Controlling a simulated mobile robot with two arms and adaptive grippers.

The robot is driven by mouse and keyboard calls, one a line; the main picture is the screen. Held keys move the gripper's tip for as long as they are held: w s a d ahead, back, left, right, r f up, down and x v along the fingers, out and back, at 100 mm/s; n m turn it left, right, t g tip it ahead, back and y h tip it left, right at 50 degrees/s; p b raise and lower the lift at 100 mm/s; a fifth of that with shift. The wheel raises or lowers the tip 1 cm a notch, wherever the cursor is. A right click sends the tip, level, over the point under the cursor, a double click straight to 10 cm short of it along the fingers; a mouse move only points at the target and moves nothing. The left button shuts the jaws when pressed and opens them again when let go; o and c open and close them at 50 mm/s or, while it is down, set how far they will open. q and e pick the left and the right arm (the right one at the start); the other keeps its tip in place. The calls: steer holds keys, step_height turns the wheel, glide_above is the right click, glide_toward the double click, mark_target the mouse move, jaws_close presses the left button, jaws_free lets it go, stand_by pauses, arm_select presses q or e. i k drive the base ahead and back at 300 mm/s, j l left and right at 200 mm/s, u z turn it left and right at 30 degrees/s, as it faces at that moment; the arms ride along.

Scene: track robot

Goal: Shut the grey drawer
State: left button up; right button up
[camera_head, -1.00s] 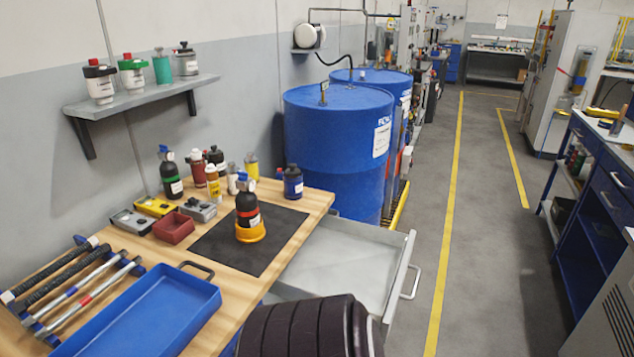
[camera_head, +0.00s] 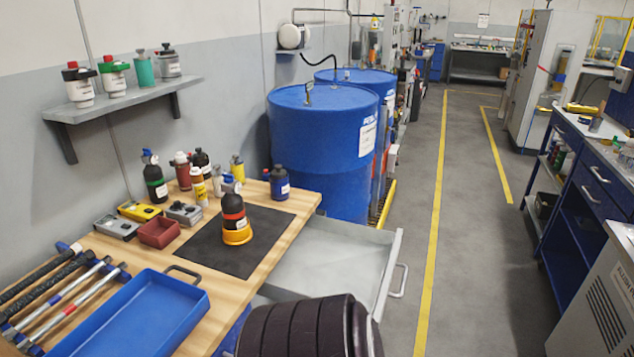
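The grey drawer (camera_head: 330,259) stands pulled out from the right side of the wooden workbench (camera_head: 285,239). Its inside looks empty where it shows. Its handle (camera_head: 398,280) is on the front panel, facing right toward the aisle. A dark ribbed part of my own body covers the near corner of the drawer. Neither of my grippers is in view.
On the bench are a blue tray (camera_head: 140,318), a black mat (camera_head: 205,248) with a bottle in an orange holder (camera_head: 237,232), and several bottles. Large blue barrels (camera_head: 315,150) stand behind the drawer. The grey floor (camera_head: 470,270) right of the drawer is clear.

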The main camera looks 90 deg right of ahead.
mark_target(328, 256)
steer(key=z, duration=1.85)
steer(key=l+z, duration=0.2)
steer(key=z, duration=0.2)
steer(key=i+l+z, duration=0.1)
steer(key=z, duration=0.3)
steer(key=i+l+z, duration=0.1)
steer(key=z, duration=0.35)
steer(key=i+l+u, duration=0.1)
steer(key=i+l, duration=0.25)
